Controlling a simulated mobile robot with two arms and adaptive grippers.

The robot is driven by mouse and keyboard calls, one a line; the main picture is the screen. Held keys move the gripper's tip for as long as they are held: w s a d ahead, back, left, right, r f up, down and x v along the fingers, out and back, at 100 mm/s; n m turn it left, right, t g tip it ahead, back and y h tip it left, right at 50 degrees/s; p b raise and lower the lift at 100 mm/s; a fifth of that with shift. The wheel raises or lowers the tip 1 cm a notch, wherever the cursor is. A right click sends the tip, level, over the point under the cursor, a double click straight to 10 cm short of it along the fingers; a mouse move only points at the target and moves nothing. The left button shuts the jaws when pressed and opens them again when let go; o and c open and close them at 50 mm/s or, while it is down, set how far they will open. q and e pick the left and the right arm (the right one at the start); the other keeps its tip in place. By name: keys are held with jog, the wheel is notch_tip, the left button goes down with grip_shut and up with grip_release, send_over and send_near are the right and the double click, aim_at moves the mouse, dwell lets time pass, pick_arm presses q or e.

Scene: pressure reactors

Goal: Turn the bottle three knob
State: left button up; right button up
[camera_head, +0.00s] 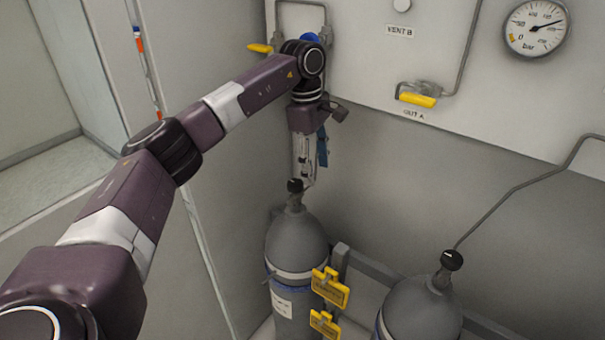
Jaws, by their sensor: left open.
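A grey gas bottle (297,243) stands upright at the lower middle, with a small black knob (295,186) on top. A second grey bottle (420,312) with a black knob (452,260) stands at the lower right, partly cut off by the frame. I cannot read which bottle is number three. My left gripper (304,176) points down, open, right at the knob of the middle bottle. Its fingers are small in view, and I cannot tell whether they touch the knob. My right gripper is not in view.
Yellow tags (331,288) hang on a grey rack rail beside the middle bottle. The wall panel (470,85) above carries a gauge (536,27), yellow-handled valves (417,98) and bent pipes. A pipe runs down to the right bottle. A grey wall corner stands at left.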

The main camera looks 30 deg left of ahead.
aim_at(296, 183)
pick_arm(q)
jog(key=shift+y, duration=0.5)
jog(key=a, duration=0.1)
jog(key=s+a+r, duration=0.1)
jog(key=a, duration=0.1)
jog(key=a+r, duration=0.1)
jog(key=shift+s+a+r, duration=0.1)
jog(key=shift+s+a, duration=0.05)
jog(key=shift+a, duration=0.05)
jog(key=shift+s+a+g, duration=0.2)
jog(key=shift+a+g, duration=0.05)
jog(key=shift+g, duration=0.05)
notch_tip(296, 183, down, 6)
jog(key=shift+f+p, duration=0.1)
jog(key=shift+p, duration=1.1)
jog(key=shift+d+f, duration=0.1)
jog(key=shift+f, duration=0.5)
jog(key=c, duration=1.2)
jog(key=shift+o, duration=0.2)
